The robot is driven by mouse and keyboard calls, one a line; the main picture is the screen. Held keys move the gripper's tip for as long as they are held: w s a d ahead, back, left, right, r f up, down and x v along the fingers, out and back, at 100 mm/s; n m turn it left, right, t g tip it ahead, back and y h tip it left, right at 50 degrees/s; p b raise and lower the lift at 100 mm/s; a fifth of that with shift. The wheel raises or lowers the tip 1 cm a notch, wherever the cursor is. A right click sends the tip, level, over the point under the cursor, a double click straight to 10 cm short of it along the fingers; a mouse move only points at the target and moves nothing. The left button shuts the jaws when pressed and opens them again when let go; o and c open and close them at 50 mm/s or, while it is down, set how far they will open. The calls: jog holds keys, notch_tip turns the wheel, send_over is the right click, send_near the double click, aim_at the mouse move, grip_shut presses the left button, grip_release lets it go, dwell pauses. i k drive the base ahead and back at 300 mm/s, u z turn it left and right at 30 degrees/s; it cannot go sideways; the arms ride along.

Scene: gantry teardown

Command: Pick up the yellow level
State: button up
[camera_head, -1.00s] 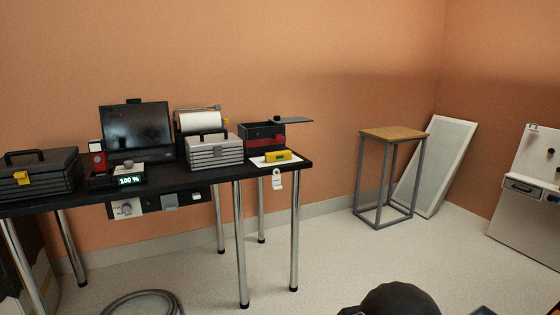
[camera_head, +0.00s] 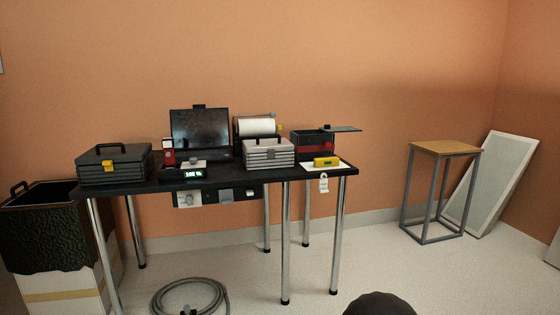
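The yellow level (camera_head: 326,161) lies on a white sheet (camera_head: 342,167) near the right end of the black table (camera_head: 225,182). It is small in view, with a dark marking on its face. My gripper cannot be made out; only a dark rounded shape, perhaps part of my arm, shows at the bottom edge. Nothing covers the level from this side.
A grey case (camera_head: 268,152), an open black-and-red box (camera_head: 312,143), a monitor (camera_head: 200,132) and a dark toolbox (camera_head: 115,163) stand on the table. A coiled hose (camera_head: 190,297) lies on the floor in front. A wooden-topped stool (camera_head: 445,148) stands right. Floor between table and stool is clear.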

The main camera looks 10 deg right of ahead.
aim_at(320, 162)
jog(key=u, duration=0.4)
jog(key=i, duration=1.7)
jog(key=z, duration=0.55)
